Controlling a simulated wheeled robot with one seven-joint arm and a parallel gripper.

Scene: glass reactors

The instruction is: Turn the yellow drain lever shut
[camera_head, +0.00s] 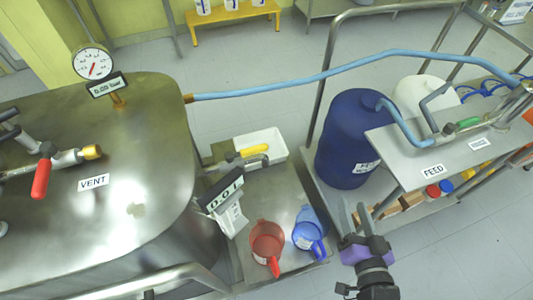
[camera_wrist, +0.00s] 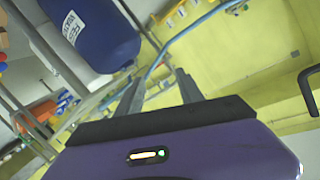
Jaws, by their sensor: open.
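The yellow drain lever (camera_head: 254,150) sits on a grey valve low beside the steel tank (camera_head: 150,140), above a white tray, in the head view. It appears to lie nearly along the short outlet pipe; I cannot tell its exact angle. My gripper (camera_head: 354,208) is open and empty, well to the right of and nearer than the lever, in front of the blue drum. The wrist view shows its two fingers (camera_wrist: 158,88) apart with nothing between them. The lever cannot be made out in the wrist view.
A scale display (camera_head: 222,188), red jug (camera_head: 266,243) and blue jug (camera_head: 309,232) stand near the lever. The blue drum (camera_head: 349,138) and FEED bench (camera_head: 450,160) stand right. A red VENT lever (camera_head: 41,178) is atop the tank. A blue hose (camera_head: 330,73) spans overhead.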

